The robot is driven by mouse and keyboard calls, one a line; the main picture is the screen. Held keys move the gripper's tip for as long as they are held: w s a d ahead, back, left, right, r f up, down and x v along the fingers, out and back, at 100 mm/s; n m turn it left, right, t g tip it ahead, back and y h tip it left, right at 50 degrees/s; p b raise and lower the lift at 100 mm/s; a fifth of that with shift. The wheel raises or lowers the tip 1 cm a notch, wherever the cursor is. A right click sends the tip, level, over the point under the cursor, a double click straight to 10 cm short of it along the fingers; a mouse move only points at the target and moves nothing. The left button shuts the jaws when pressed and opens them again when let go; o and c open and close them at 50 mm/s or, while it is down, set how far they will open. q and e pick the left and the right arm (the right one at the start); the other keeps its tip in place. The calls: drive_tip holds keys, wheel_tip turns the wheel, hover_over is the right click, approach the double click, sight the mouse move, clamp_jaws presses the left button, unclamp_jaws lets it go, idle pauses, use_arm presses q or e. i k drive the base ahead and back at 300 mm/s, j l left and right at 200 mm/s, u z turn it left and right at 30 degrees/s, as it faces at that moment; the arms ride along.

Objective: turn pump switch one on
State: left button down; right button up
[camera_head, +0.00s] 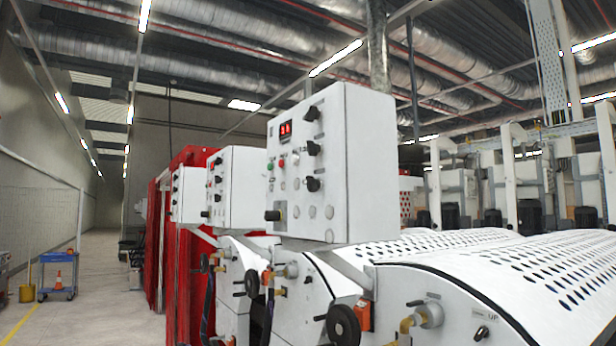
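A white control box (350,165) stands on the roller coater at the middle of the view. Its front has a lit red display (285,130), small green, red and pale buttons, and several black rotary knobs, one at the top right (312,113), others below it and at the lower left (272,215). Labels are too small to read, so I cannot tell which knob is pump switch one or how it is set. Two similar white boxes, a middle one (238,175) and a far one (185,205), stand behind to the left. Neither gripper is in view.
White machine bodies with a black handwheel (343,325) and brass fittings lie below the boxes. Perforated white covers (490,265) fill the right. A red curtain (180,260) stands behind. The floor aisle (100,300) at left is open, with a blue cart (57,270) farther back.

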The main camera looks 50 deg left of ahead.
sight(313, 185)
drive_tip(key=u, duration=1.55)
